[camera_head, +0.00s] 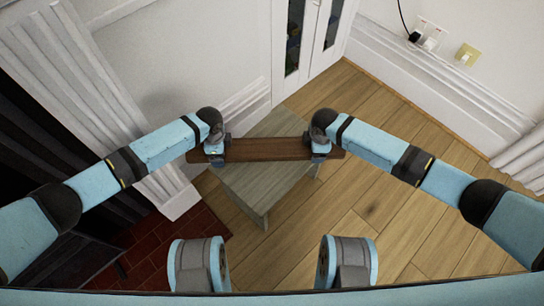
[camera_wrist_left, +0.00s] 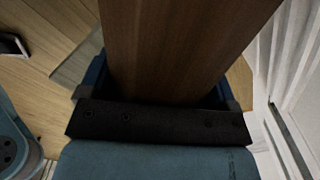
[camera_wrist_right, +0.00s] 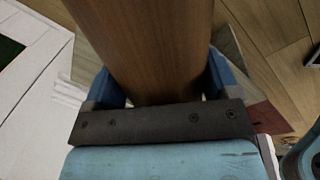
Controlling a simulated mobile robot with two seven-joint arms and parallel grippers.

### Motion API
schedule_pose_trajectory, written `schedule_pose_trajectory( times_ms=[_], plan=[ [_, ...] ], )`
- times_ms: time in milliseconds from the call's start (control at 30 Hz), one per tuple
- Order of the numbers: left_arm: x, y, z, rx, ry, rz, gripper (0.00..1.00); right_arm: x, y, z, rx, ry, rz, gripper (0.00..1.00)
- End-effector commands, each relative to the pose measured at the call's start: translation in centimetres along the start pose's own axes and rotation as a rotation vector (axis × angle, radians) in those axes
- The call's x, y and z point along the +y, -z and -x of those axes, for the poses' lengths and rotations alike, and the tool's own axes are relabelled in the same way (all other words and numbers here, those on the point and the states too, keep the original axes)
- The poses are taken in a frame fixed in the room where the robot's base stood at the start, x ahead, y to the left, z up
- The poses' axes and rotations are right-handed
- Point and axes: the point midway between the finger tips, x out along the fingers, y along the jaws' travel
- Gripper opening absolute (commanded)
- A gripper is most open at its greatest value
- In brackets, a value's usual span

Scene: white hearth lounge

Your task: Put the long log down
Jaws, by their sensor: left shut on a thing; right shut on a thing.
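The long log (camera_head: 266,149) is a dark brown wooden bar, held level from left to right in the head view. My left gripper (camera_head: 216,152) is shut on it near its left end. My right gripper (camera_head: 321,148) is shut on it near its right end. The log fills the middle of the left wrist view (camera_wrist_left: 180,45) and the right wrist view (camera_wrist_right: 150,45), between the fingers. In the head view it lies across a small grey-brown wooden table (camera_head: 258,185). I cannot tell whether the log touches the tabletop.
A white cabinet with glass panes (camera_head: 308,40) stands behind the table. A dark fireplace opening and red hearth tiles (camera_head: 160,245) are at the left. The wooden floor (camera_head: 390,215) at the right is clear. Sockets (camera_head: 430,37) are on the back wall.

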Motion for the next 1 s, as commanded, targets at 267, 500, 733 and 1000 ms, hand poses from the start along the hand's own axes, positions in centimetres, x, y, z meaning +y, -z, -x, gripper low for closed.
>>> schedule_pose_trajectory(
  times_ms=[267,500,733,1000],
  plan=[
    [-0.1,0.1,0.2,0.002,0.002,-0.001,0.10,0.2,0.0,0.2,0.002,-0.005,-0.001,0.08],
    [-0.1,0.1,0.0,0.002,0.002,-0.001,0.10,0.2,0.0,0.1,0.002,-0.005,-0.001,0.08],
    [-0.1,0.1,-0.6,0.002,0.002,-0.001,0.10,0.1,0.0,-0.6,0.002,-0.005,-0.001,0.08],
    [-0.1,0.1,-1.9,0.002,0.002,-0.001,0.10,0.0,0.0,-1.9,0.002,-0.005,-0.001,0.08]
  ],
)
